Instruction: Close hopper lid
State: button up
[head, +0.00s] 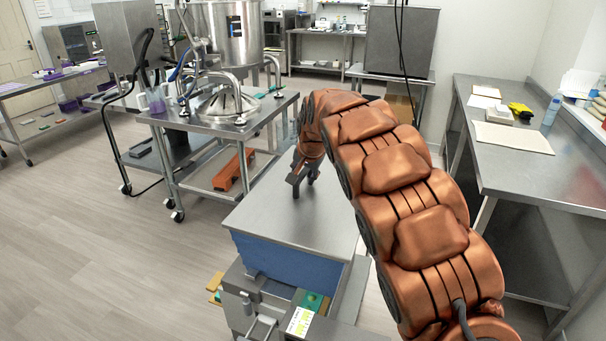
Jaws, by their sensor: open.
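The hopper lid (290,225) looks like a flat grey metal panel. It lies level over the blue hopper body (292,265) of the depositor, low in the middle of the head view. Its right part is hidden behind my arm. My gripper (302,188) is open and empty, with its dark fingers pointing down at the far part of the panel. I cannot tell whether the fingertips touch the panel or hover just above it.
A steel cart (225,118) with a kettle (225,35) stands at the back left, with an orange object (234,170) on its lower shelf. A steel bench (545,170) runs along the right wall. The floor (80,240) at left is clear.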

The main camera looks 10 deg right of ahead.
jog(key=shift+r, duration=0.15)
jog(key=v, duration=1.1)
jog(key=shift+s+r, duration=0.25)
jog(key=s+d+f+n+g, duration=0.2)
jog(key=s+f, duration=0.2)
jog(key=s, duration=1.2)
jog(key=s+d+f+n+g, duration=0.2)
jog(key=s+f, duration=0.3)
jog(key=s, duration=1.2)
jog(key=s+d+f+n+g+h, duration=0.1)
jog(key=s+d+f+n+g, duration=0.1)
jog(key=s, duration=1.5)
notch_tip(320, 180, down, 2)
jog(key=shift+d+f+g, duration=0.2)
jog(key=shift+d+g, duration=0.5)
jog(key=shift+d, duration=0.45)
jog(key=shift+d, duration=0.1)
